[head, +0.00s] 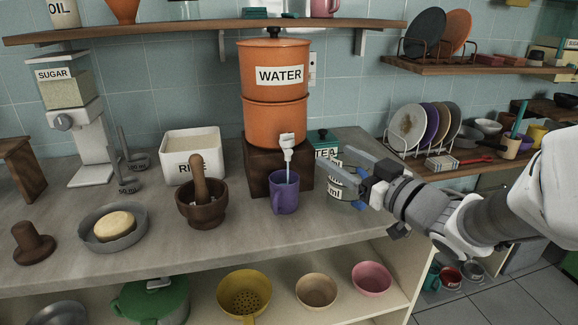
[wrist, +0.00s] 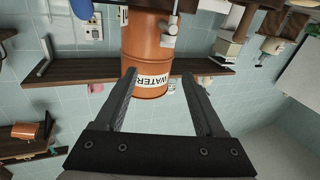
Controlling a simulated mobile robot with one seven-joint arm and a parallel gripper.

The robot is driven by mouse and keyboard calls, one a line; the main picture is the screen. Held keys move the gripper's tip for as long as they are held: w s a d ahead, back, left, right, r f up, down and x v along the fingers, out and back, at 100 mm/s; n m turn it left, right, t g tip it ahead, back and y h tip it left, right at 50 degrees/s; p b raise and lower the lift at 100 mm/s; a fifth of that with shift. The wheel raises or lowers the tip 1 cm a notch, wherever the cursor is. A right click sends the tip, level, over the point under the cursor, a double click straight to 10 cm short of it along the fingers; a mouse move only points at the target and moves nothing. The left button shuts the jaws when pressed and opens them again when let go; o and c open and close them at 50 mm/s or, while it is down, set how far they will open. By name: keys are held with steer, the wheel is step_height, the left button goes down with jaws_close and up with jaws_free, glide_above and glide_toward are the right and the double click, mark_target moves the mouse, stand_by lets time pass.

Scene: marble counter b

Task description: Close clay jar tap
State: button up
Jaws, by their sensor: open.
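The orange clay jar (head: 273,118), labelled WATER, stands on a dark wooden block (head: 258,175). Its white tap (head: 287,145) is low on the front. A pale streak, which looks like running water, drops from the tap into a purple mug (head: 284,197) below. My gripper (head: 337,163) is open and empty, to the right of the tap and apart from it. In the wrist view the jar (wrist: 145,45) appears upside down beyond my open fingers (wrist: 158,76), with the tap (wrist: 168,32) at its upper right.
A green TEA tin (head: 322,140) and labelled jars are partly hidden behind my gripper. A mortar with pestle (head: 200,205) and a RICE bin (head: 190,155) stand left of the mug. A shelf (head: 190,28) runs above; a plate rack (head: 425,135) is at right.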

steer(key=s+a+m+t+h+b, duration=0.1)
steer(key=s+a+t+h+b, duration=0.1)
steer(key=s+a+h+b, duration=0.15)
steer(key=m+p, duration=0.2)
steer(key=p, duration=0.6)
glide_toward(290, 145)
steer(key=shift+w+a+r+h, duration=0.2)
steer(key=shift+a+r+h, duration=0.15)
steer(key=shift+a+r, duration=0.1)
steer(key=p, duration=0.4)
steer(key=shift+w+p, duration=0.3)
steer(key=x, duration=0.8)
steer(key=shift+w+a+f, duration=0.15)
steer(key=shift+w+f, duration=0.15)
jaws_close()
